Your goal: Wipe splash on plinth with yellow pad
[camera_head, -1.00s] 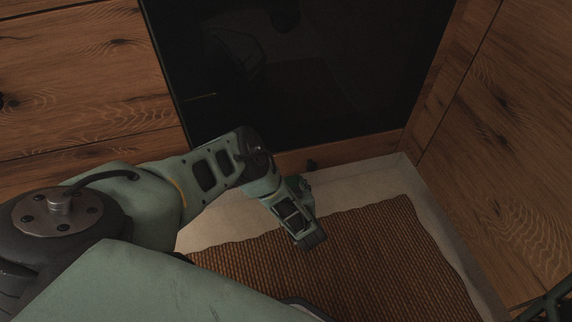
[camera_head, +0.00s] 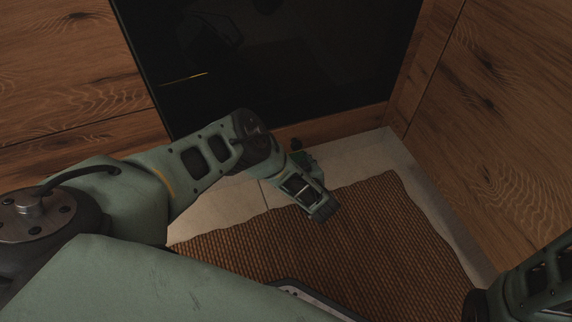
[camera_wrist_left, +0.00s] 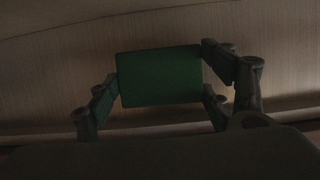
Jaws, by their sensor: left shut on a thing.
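My left gripper (camera_wrist_left: 160,77) is shut on a pad (camera_wrist_left: 160,76), with a finger at each side of it. The pad looks green in this dim light, not yellow, and shows its flat face in the left wrist view. A wood-grained surface lies behind it; I cannot tell whether they touch. In the head view my left forearm reaches down to the floor in front of the plinth (camera_head: 345,122), a wooden strip under the dark glass front. The pad is mostly hidden there. I cannot make out a splash. My right gripper is not in view.
A brown woven mat (camera_head: 370,225) covers much of the pale floor (camera_head: 350,160). A dark glass appliance front (camera_head: 290,60) stands above the plinth. Wooden panels (camera_head: 500,130) close off the right side, and wooden fronts (camera_head: 60,70) stand at the left.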

